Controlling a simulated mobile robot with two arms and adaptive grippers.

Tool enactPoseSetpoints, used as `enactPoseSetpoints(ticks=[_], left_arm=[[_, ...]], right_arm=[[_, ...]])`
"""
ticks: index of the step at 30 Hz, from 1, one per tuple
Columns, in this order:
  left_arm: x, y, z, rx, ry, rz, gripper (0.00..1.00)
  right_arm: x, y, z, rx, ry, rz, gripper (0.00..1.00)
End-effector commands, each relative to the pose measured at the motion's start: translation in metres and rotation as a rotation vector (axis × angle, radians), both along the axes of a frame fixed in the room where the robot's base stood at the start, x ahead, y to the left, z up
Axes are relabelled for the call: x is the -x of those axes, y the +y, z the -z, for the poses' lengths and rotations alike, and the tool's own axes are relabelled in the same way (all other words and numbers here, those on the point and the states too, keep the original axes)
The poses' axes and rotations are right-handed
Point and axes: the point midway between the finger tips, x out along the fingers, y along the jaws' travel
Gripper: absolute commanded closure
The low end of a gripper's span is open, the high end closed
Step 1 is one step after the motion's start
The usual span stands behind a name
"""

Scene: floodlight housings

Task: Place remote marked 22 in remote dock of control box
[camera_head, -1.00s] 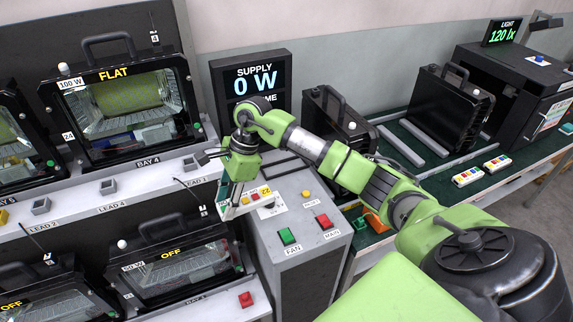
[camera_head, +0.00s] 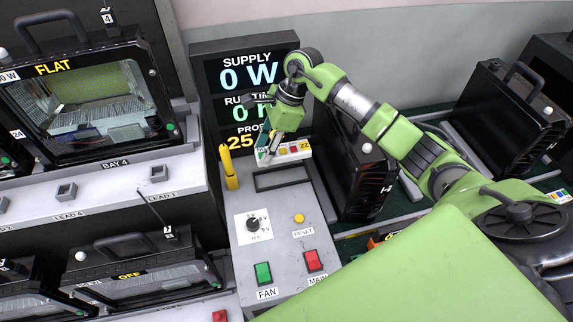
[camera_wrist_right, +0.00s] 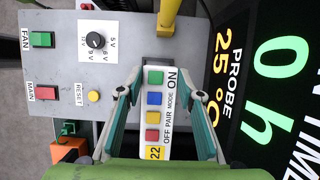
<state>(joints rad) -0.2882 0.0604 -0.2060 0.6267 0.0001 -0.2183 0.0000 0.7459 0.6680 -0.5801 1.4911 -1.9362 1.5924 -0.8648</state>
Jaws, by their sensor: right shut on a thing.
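The remote marked 22 (camera_head: 293,153) is a white strip with several coloured buttons and a yellow 22 label. My right gripper (camera_head: 266,158) is shut on it at the back of the control box (camera_head: 277,214), in front of the display. In the wrist view, the remote (camera_wrist_right: 154,112) lies between the two fingers of my right gripper (camera_wrist_right: 156,100), with the 22 end nearest the camera. The remote dock (camera_head: 283,178) looks like a dark rectangular recess in the box top, just nearer than the remote. The height of the remote above the box is unclear. My left gripper is out of view.
A yellow upright probe (camera_head: 229,168) stands left of the dock. The display (camera_head: 245,90) rises behind. A dial (camera_head: 253,225), reset button (camera_head: 299,218), green fan button (camera_head: 263,273) and red main button (camera_head: 313,261) sit nearer. A black housing (camera_head: 357,165) stands close on the right.

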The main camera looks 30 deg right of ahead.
Motion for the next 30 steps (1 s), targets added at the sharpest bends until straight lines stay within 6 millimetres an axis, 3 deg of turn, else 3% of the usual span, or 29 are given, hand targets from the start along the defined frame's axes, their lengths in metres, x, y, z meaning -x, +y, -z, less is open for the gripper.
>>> enactPoseSetpoints(ticks=[4, 9, 13, 19, 21, 26, 27, 28, 30], left_arm=[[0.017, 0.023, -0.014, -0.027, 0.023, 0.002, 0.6], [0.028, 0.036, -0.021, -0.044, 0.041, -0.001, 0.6], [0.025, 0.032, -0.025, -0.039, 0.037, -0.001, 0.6], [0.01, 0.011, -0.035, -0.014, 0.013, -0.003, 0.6], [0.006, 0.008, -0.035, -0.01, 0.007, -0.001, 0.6], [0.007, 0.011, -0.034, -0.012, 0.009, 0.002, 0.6], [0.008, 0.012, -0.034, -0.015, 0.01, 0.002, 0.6], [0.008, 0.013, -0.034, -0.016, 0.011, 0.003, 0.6], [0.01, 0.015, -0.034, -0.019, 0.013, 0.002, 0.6]], right_arm=[[0.002, 0.001, 0.025, -0.001, 0.01, 0.002, 0.93], [0.001, 0.001, 0.051, -0.002, 0.006, 0.002, 0.93], [0.001, 0.0, 0.063, 0.001, 0.006, 0.002, 0.93], [0.001, 0.001, 0.089, -0.002, 0.004, 0.003, 0.92], [0.001, 0.0, 0.094, 0.0, 0.004, 0.001, 1.0], [0.002, 0.0, 0.096, 0.001, 0.004, 0.0, 1.0], [0.002, 0.0, 0.096, 0.001, 0.005, 0.0, 0.61], [0.002, 0.0, 0.096, 0.001, 0.005, 0.0, 0.53], [0.002, 0.0, 0.096, 0.001, 0.005, 0.0, 0.49]])
